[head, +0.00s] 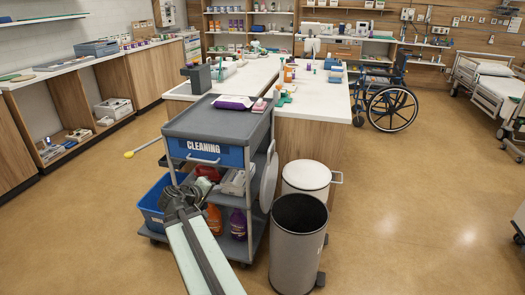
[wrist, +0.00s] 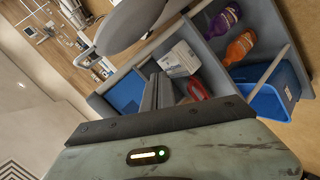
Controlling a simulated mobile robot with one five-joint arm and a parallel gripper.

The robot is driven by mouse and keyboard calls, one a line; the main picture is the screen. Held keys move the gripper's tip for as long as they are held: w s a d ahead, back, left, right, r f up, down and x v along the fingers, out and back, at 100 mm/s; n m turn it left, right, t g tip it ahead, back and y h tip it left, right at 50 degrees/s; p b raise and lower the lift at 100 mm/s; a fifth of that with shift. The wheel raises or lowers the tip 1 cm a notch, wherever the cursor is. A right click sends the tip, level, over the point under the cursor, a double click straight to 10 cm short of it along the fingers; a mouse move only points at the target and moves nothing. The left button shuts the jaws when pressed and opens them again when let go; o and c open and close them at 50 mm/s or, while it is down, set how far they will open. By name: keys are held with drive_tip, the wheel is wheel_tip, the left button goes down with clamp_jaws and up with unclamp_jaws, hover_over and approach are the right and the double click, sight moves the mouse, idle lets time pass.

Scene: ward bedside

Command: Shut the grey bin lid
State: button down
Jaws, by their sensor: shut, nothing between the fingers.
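The grey bin (head: 297,255) stands on the floor right of the cleaning cart, its dark mouth open. A grey disc-shaped lid (head: 268,182) stands up on edge at its back left, between bin and cart. The lid also shows in the wrist view (wrist: 128,28), at the top left beyond my gripper. My gripper (head: 178,190) is in front of the cart's lower shelf, left of the lid and apart from it. Its dark fingers also show in the wrist view (wrist: 158,92), shut and empty. How the lid joins the bin is hard to see.
The cleaning cart (head: 212,122) stands beside the lid, with bottles, a white box and a blue bucket (head: 152,206) low down. A white bin with its lid down (head: 306,174) stands behind the grey bin. Floor to the right (head: 400,220) is clear.

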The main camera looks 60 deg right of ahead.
drive_tip(key=s+d+r+n+h, duration=0.1)
drive_tip(key=s+d+r+h, duration=0.3)
drive_tip(key=d, duration=0.3)
drive_tip(key=s+d+r+n+h, duration=0.1)
drive_tip(key=s+d+r, duration=0.2)
drive_tip(key=d+r, duration=0.35)
drive_tip(key=d+f+b, duration=0.1)
drive_tip(key=d, duration=0.8)
drive_tip(key=shift+w+d+f, duration=0.2)
drive_tip(key=shift+d, duration=0.2)
